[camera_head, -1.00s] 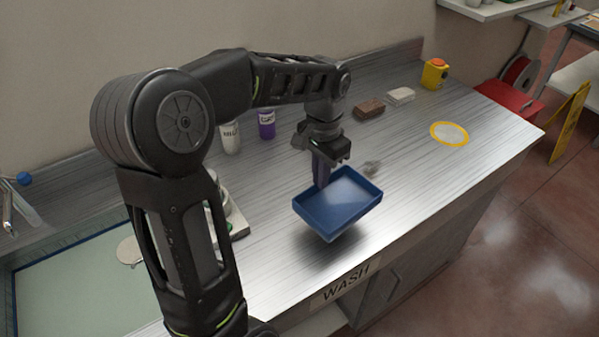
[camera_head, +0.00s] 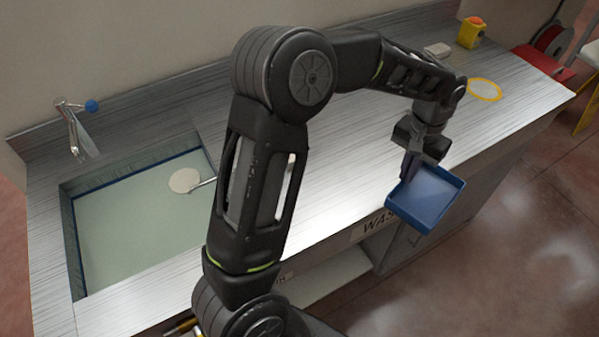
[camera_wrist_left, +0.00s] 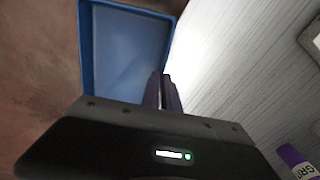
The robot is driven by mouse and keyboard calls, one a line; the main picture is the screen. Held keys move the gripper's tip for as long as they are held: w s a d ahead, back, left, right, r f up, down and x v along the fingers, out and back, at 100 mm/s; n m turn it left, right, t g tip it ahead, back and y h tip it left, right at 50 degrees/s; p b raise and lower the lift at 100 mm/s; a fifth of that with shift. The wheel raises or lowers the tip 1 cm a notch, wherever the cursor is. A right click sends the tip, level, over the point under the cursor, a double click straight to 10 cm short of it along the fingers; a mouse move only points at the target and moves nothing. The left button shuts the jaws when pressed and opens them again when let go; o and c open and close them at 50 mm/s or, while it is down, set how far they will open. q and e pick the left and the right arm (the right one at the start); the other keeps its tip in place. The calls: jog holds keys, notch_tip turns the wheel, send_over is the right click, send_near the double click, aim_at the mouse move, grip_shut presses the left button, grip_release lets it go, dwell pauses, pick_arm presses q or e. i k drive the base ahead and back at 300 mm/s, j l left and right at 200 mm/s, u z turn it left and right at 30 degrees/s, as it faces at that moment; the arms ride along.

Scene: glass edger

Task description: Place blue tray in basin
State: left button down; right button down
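The blue tray (camera_head: 428,198) is a shallow rectangular tray at the right in the head view, held in the air near the counter's front edge and slightly tilted. My left gripper (camera_head: 410,172) is shut on its near-left wall. In the left wrist view the tray (camera_wrist_left: 125,45) extends away from the closed fingers (camera_wrist_left: 162,92), and its inside looks empty. The basin (camera_head: 130,225) is a sunken rectangle with a pale green bottom and blue edging, at the left in the head view, well apart from the tray. My right gripper is not in view.
A faucet (camera_head: 75,130) with a blue knob stands behind the basin. A pale round disc on a handle (camera_head: 186,180) reaches over the basin's right side. My left arm covers the counter's middle.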

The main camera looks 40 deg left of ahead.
aim_at(145, 250)
jog(key=k, duration=0.65)
jog(key=u, duration=1)
jog(key=i+j+u, duration=0.2)
jog(key=k+l, duration=0.1)
